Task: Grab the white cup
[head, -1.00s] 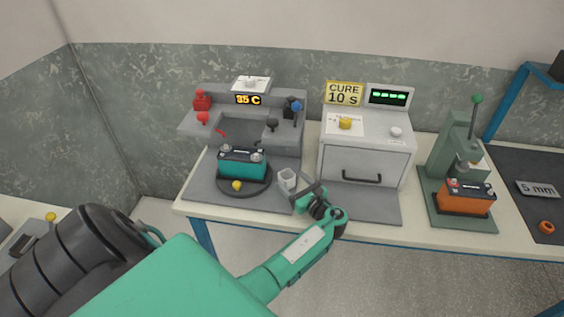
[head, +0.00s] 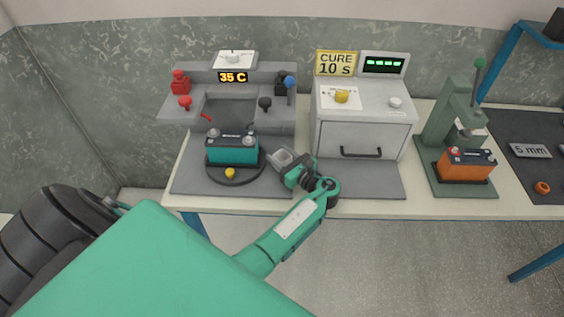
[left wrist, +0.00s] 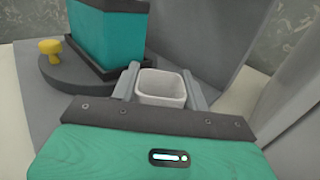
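The white cup (head: 280,156) is a small, square, open-topped cup standing on the grey mat, just right of the battery's round base. In the left wrist view the cup (left wrist: 161,88) is upright between the two fingers of my left gripper (left wrist: 163,82). The fingers flank it closely, with what look like slim gaps at its sides, so the gripper appears open around it. In the head view my left gripper (head: 283,160) partly covers the cup. My right gripper is in neither view.
The teal battery (head: 233,148) sits on a round dark base with a yellow knob (head: 230,173), close left of the cup. The grey station (head: 230,105) rises behind. The white curing oven (head: 362,135) stands close on the right.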

